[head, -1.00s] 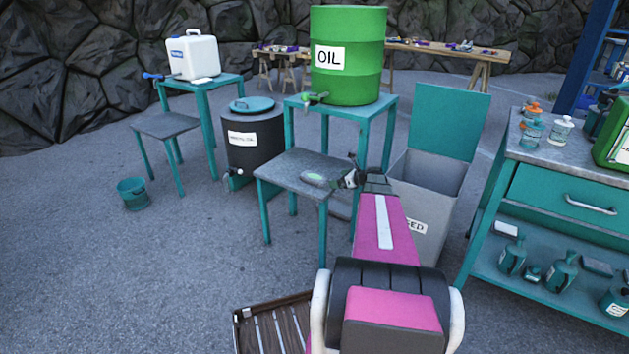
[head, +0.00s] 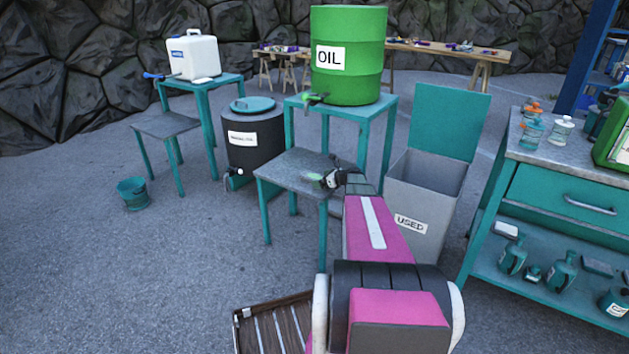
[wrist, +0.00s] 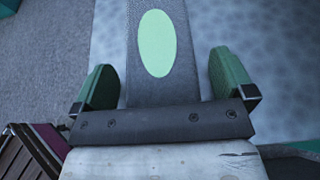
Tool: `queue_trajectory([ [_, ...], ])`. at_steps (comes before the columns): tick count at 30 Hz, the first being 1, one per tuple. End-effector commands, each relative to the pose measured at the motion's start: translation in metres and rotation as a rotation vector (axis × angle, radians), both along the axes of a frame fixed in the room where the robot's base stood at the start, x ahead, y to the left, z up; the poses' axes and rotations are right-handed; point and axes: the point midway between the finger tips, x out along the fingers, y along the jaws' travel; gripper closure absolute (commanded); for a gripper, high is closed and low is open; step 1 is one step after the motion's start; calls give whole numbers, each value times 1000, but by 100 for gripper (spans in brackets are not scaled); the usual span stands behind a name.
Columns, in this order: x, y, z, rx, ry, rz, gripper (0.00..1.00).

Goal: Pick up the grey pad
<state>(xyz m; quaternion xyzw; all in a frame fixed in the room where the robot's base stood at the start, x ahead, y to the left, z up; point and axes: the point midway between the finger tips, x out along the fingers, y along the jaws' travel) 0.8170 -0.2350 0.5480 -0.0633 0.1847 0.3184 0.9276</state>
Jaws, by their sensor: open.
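The grey pad (wrist: 156,88) is a dark speckled strip with a pale green oval on it. In the wrist view it lies between my two fingers and runs out of the top of the frame, with gaps on both sides. In the head view my gripper (head: 329,180) is over the right part of the low table (head: 285,172) in front of the oil stand, and little of the pad besides a green patch shows. My gripper (wrist: 162,62) is open, its green fingers on either side of the pad. I cannot tell its height above the tabletop.
A green oil drum (head: 348,75) stands on the taller table behind. A grey bin (head: 428,190) with a raised teal lid is just right of the low table. A workbench (head: 560,165) is at the right, a slatted wooden item (head: 275,325) at lower front. Floor at left is mostly clear.

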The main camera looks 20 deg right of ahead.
Motion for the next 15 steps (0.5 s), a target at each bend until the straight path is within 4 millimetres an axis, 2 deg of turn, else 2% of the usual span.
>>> queue_trajectory([
  [2, 0, 0, 0, 0, 0, 0, 0],
  [3, 0, 0, 0, 0, 0, 0, 6],
  [7, 0, 0, 0, 0, 0, 0, 49],
  [10, -1, 0, 1, 0, 0, 0, 50],
  [11, 0, 0, 1, 0, 0, 0, 54],
  [15, -1, 0, 1, 0, 0, 1, 54],
])
